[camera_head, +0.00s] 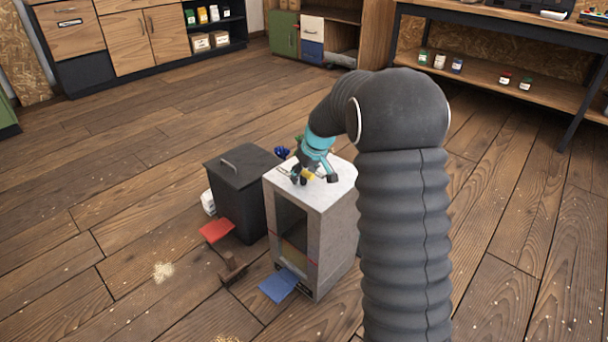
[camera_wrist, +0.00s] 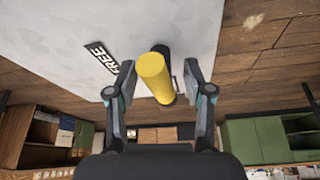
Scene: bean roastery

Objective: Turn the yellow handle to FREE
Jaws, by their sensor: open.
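The yellow handle (camera_wrist: 155,77) is a short cylinder above the pale top of a cabinet; in the head view only a small yellow bit (camera_head: 309,176) shows beside my fingers. A dark part lies behind it in the wrist view. A black label reading FREE (camera_wrist: 101,62) is on the pale surface, left of the handle in the wrist view. My gripper (camera_wrist: 158,80) is open, one finger on each side of the handle; I cannot tell whether either touches it. In the head view my gripper (camera_head: 312,178) is over the top of the pale cabinet (camera_head: 340,190).
A blue flap (camera_head: 278,286) sticks out at the cabinet's foot. A small brown object (camera_head: 232,268) lies on the floor. Wooden floor is open around them; shelves (camera_head: 500,85) stand at the back.

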